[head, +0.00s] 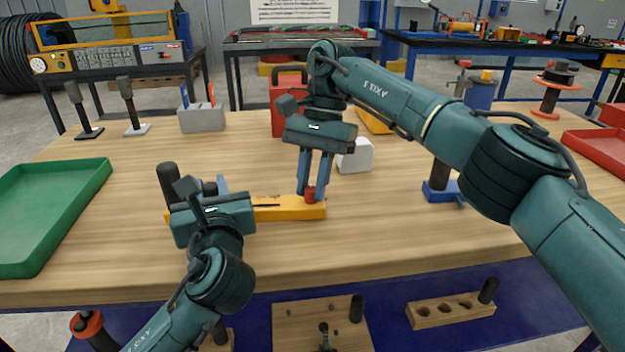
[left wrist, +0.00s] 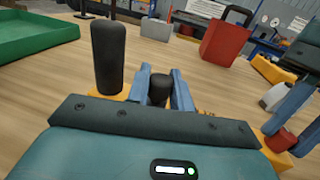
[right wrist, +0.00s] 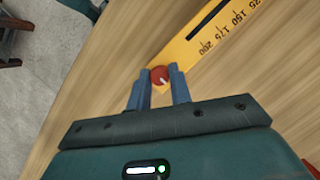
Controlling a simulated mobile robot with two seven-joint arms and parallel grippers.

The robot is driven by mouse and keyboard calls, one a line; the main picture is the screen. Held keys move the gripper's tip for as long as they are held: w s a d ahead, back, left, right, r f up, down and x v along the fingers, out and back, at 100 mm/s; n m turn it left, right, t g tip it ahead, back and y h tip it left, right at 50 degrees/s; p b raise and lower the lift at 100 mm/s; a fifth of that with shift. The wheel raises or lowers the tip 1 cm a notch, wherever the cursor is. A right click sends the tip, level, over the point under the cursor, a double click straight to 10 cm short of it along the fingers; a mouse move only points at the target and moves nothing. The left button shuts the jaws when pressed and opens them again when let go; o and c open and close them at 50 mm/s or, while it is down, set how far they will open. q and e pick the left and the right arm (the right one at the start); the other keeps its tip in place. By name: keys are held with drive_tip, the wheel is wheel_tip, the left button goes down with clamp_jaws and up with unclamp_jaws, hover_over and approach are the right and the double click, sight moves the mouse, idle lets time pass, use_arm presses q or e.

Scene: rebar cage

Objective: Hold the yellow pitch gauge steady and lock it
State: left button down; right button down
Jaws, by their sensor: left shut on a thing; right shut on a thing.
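The yellow pitch gauge (head: 275,212) lies flat on the wooden table, with a dark slot and printed numbers that show in the right wrist view (right wrist: 215,38). My right gripper (head: 311,192) points down at its right end, shut on a red knob (right wrist: 160,76) with a white mark. My left gripper (head: 211,187) is at the gauge's left part. Its blue fingers are shut on a short black post (left wrist: 160,88). A taller black handle (left wrist: 108,58) stands just left of those fingers. My left gripper hides part of the gauge in the head view.
A green tray (head: 95,190) is at the left and a red tray (head: 598,147) at the far right. A white block (head: 357,157) and a red container (head: 284,105) stand behind my right gripper. A blue-based black post (head: 440,180) stands right. The table front is mostly clear.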

drive_tip(key=c, duration=1.3)
unclamp_jaws()
drive_tip(key=shift+o, duration=0.2)
use_arm(q)
drive_tip(key=c, duration=1.2)
unclamp_jaws()
drive_tip(key=shift+o, duration=0.2)
